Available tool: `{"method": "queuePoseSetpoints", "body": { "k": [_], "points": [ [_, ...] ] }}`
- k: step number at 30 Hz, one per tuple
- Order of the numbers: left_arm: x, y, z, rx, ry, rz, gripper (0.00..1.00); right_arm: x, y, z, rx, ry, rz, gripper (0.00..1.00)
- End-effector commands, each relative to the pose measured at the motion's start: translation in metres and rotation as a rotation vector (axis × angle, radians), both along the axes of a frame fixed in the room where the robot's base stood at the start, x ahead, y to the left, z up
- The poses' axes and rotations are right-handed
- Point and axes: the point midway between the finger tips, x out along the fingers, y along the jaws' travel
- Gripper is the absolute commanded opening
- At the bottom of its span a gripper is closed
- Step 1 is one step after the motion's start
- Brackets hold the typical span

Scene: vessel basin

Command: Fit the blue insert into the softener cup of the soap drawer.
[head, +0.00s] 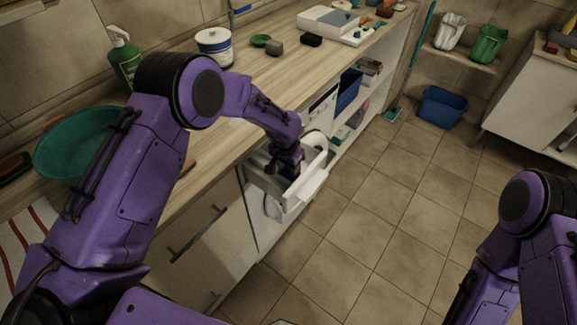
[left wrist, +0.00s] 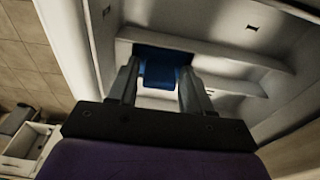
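The soap drawer (head: 306,190) is pulled out from the white front below the counter in the head view. Its pale walls and dividers (left wrist: 235,58) fill much of the left wrist view. My left gripper (head: 284,168) points down into the drawer. In the left wrist view its two fingers (left wrist: 160,75) stand on either side of the blue insert (left wrist: 160,69) and appear shut on it. The insert is at a dark opening by a divider. Its lower part is hidden, so I cannot tell how deep it sits. My right gripper is not in view.
The wooden counter (head: 275,75) runs along the left, with a green bottle (head: 124,58), a white tub (head: 214,44) and a green bowl (head: 75,143) on it. A blue bin (head: 441,106) stands on the floor. The tiled floor (head: 370,220) beside the drawer is clear.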

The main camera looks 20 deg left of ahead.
Motion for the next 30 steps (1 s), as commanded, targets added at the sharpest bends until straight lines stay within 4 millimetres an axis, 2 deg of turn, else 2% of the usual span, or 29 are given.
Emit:
{"method": "queuePoseSetpoints", "body": {
  "k": [7,11,14,21,24,30],
  "points": [
    [0.0,0.0,0.0,0.0,0.001,0.0,0.61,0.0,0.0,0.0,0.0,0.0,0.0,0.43],
    [0.0,0.0,0.009,0.0,-0.001,0.0,0.61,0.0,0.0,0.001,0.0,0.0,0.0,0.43],
    [-0.002,0.001,0.028,0.0,-0.003,-0.002,0.61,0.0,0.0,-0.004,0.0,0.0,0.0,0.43],
    [-0.009,0.003,0.09,-0.001,-0.004,0.0,0.61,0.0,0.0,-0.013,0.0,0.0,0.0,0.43],
    [-0.012,0.004,0.108,0.0,-0.002,-0.001,0.61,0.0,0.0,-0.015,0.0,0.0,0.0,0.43],
    [-0.014,0.005,0.123,-0.001,0.001,0.001,0.61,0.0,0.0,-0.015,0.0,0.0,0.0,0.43]
  ]
}}
